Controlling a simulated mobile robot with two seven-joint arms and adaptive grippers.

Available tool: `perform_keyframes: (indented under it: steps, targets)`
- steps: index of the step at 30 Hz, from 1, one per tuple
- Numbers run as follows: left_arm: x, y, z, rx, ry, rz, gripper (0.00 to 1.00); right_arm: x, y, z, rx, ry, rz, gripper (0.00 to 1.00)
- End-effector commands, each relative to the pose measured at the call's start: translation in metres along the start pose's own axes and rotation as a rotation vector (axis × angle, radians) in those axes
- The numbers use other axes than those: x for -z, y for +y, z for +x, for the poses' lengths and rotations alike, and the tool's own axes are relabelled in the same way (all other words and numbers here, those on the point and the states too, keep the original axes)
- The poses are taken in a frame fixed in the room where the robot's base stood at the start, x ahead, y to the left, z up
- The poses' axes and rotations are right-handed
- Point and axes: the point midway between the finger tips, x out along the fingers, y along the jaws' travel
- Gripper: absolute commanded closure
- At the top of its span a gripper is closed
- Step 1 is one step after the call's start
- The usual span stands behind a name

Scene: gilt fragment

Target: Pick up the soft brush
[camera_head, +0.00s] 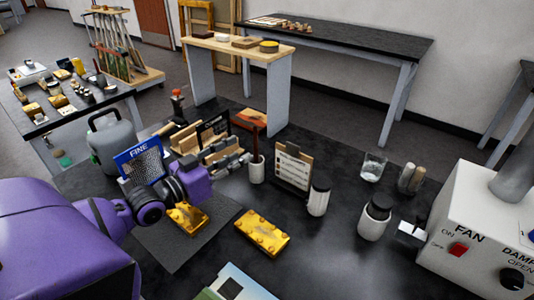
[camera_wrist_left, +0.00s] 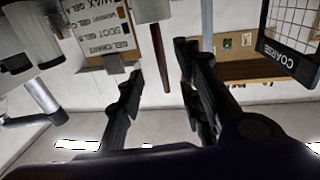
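A dark reddish-brown handle (camera_head: 255,135), which looks like that of the soft brush, stands upright in a white cup (camera_head: 257,170). Its bristles are not distinguishable. My left gripper (camera_head: 238,159) reaches in from the left, close to the cup's left side. In the left wrist view, which is upside down, my left gripper (camera_wrist_left: 160,64) has its fingers spread apart. The handle (camera_wrist_left: 160,60) shows in the gap between them, and the cup (camera_wrist_left: 152,9) is at the top. I cannot tell whether the handle is within the fingers' depth. My right gripper is out of view.
A card stand (camera_head: 293,168) and a dark-lidded white jar (camera_head: 318,199) stand right of the cup. Wooden racks (camera_head: 185,139) and the FINE screen (camera_head: 141,162) crowd the left. A gilt fragment (camera_head: 262,232) lies in front. The FAN box (camera_head: 480,235) is far right.

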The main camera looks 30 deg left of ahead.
Motion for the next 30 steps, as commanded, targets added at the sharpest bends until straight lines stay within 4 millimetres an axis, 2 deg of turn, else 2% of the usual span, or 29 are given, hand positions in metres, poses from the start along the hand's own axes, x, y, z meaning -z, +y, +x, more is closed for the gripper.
perform_keyframes:
  steps: [10,18,27,30]
  targets:
    - [0.004,-0.001,0.036,0.000,0.005,0.000,0.67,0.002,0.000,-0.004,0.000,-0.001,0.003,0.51]
    - [0.004,-0.002,0.072,-0.001,0.004,0.000,0.67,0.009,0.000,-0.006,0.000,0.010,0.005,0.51]
    - [0.002,-0.002,0.076,-0.001,0.000,0.000,0.67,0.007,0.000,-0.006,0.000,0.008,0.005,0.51]
    - [0.002,-0.002,0.076,-0.001,0.000,0.000,0.80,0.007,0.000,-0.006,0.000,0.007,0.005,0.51]
